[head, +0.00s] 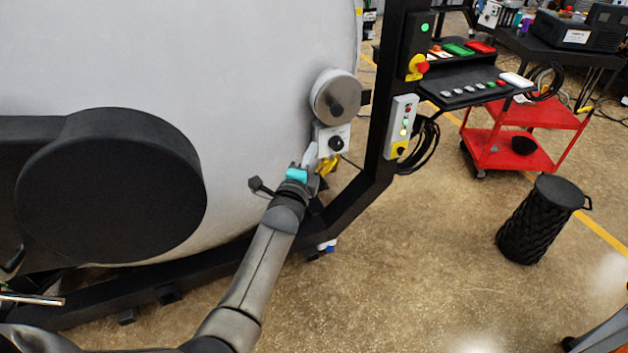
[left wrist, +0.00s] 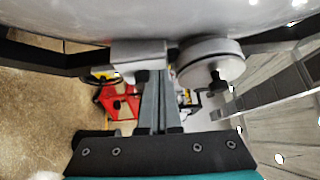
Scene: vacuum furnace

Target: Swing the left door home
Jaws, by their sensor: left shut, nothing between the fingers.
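A large pale grey rounded panel (head: 230,60), which looks like the left door, fills the left of the head view; its curved surface also spans the top of the left wrist view (left wrist: 150,20). A big black round hub (head: 112,185) covers part of it. My left gripper (head: 312,155) is at the panel's lower right edge, just below a small grey box with a black knob (head: 332,139). In the left wrist view its fingers (left wrist: 153,88) are together and empty, pointing toward that box; contact cannot be told. My right gripper is not in view.
A grey round fitting (head: 335,97) sits above the box. A black frame post (head: 388,110) with a control box (head: 402,125) and button panel (head: 470,88) stands right of the panel. A red cart (head: 515,148) and black bin (head: 540,218) stand further right. Floor between is clear.

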